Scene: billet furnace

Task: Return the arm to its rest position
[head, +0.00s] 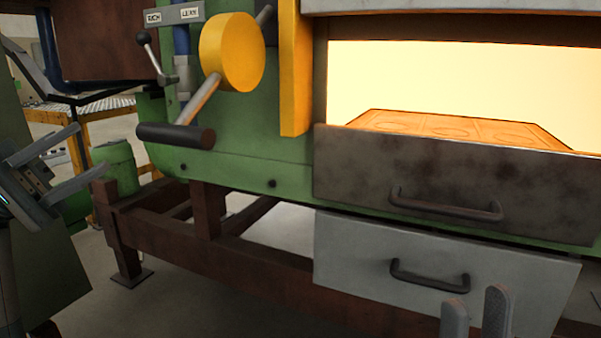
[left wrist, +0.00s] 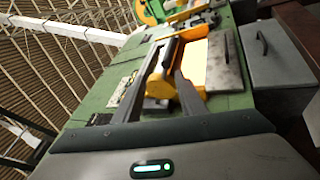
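My left gripper (head: 62,166) is at the left edge of the head view, clear of the furnace, with its two grey fingers apart and nothing between them. In the left wrist view its fingers (left wrist: 168,72) also show empty, pointing towards the green furnace body. My right gripper (head: 475,312) shows only as two grey fingertips at the bottom of the head view, in front of the light grey drawer (head: 420,265). There is a gap between them and nothing visible in it. The rest of the right gripper is out of frame.
The furnace opening (head: 440,85) glows above the dark door (head: 380,175) with its handle. A lever with a yellow cylinder (head: 228,50) and dark grip (head: 172,134) sticks out at the left. A green drum (head: 117,166) stands behind. Bare floor shows at lower left.

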